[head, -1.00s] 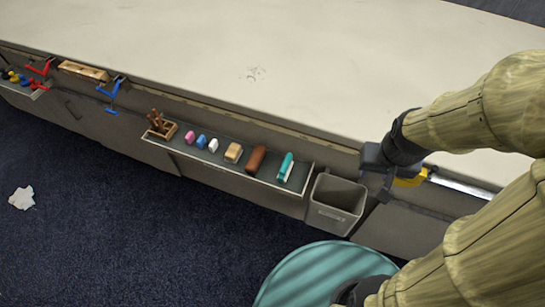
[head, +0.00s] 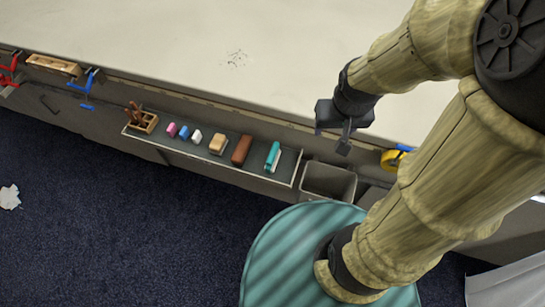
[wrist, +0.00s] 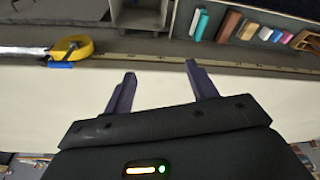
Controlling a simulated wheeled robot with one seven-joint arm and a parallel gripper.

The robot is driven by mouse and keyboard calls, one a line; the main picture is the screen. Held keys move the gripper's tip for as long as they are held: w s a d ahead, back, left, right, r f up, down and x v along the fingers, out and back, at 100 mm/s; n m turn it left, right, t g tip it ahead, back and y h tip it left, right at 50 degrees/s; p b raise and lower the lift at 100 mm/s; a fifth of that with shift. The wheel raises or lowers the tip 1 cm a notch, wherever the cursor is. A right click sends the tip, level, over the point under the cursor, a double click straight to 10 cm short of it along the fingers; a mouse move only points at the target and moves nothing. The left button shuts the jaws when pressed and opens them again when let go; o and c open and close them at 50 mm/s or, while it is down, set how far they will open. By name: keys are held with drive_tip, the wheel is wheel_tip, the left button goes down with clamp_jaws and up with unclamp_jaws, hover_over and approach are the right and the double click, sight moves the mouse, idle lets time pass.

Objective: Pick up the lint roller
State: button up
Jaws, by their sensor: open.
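I cannot make out a sure lint roller. A teal item with a pale side (head: 272,156) lies at the right end of the narrow tray and might be it; it also shows in the wrist view (wrist: 199,25). My gripper (head: 332,138) hangs empty over the table's front edge, to the right of the teal item and above the bin. In the wrist view, my two dark fingers (wrist: 160,70) stand apart with nothing between them.
The tray (head: 286,171) on the table's front also holds several small blocks and a wooden caddy (head: 146,124). A grey bin (head: 328,182) stands beside it. A yellow ring with a blue part (head: 391,160) is farther right.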

drive_tip(key=w+a+f, duration=0.1)
drive_tip(key=a+f, duration=0.1)
drive_tip(key=a, duration=0.1)
drive_tip(key=w+a+f+m+g+p, duration=0.1)
drive_tip(key=a+f, duration=0.1)
drive_tip(key=a, duration=0.1)
drive_tip(key=w+a+f+m+g+p, duration=0.1)
drive_tip(key=w+a+f, duration=0.1)
drive_tip(key=a+f, duration=0.1)
drive_tip(key=shift+a, duration=0.2)
drive_tip(key=m+t+h+p, duration=0.1)
drive_tip(key=t+h+p, duration=0.1)
drive_tip(key=h+p, duration=0.15)
approach(273, 157)
wheel_tip(273, 157, up, 4)
drive_tip(key=a, duration=0.3)
drive_tip(key=shift+s+a+f+m+t, duration=0.25)
drive_tip(key=shift+s+f+m+t, duration=0.1)
drive_tip(key=shift+t, duration=0.15)
drive_tip(key=b+x, duration=0.5)
drive_tip(key=x, duration=0.7)
drive_tip(key=shift+d+f, duration=0.1)
